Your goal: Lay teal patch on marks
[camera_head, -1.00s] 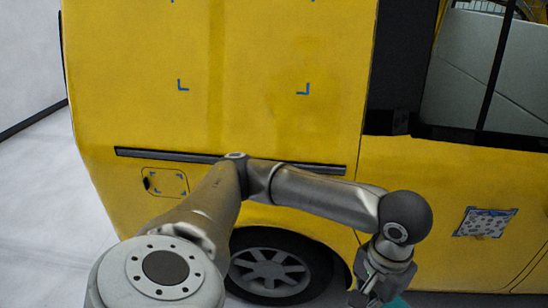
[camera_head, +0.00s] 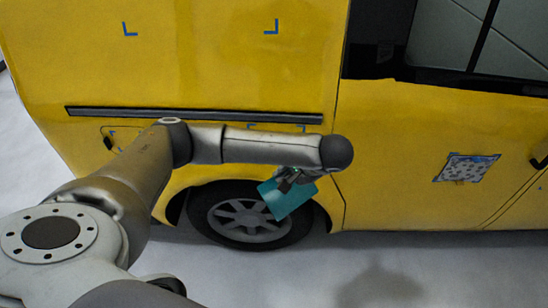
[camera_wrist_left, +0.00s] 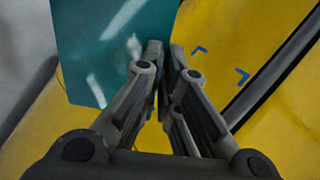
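The teal patch (camera_head: 288,200) is a flat, slightly glossy sheet. My left gripper (camera_head: 291,178) is shut on its edge, and the patch hangs in front of the rear wheel. In the left wrist view, the patch (camera_wrist_left: 115,45) fills the upper left beside the nearly closed fingers (camera_wrist_left: 164,48). Blue corner marks show on the yellow van (camera_head: 60,60): a large upper pair (camera_head: 130,29) and smaller ones (camera_head: 303,129) just below the dark trim strip. Two marks (camera_wrist_left: 243,77) also show in the left wrist view, right of the fingers, apart from the patch. My right gripper is out of view.
A dark trim strip (camera_head: 200,115) runs along the van side. A rear wheel (camera_head: 245,215) sits below it. A spotted patch (camera_head: 466,168) with blue corners is on the panel at right. The pale floor (camera_head: 420,265) looks clear.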

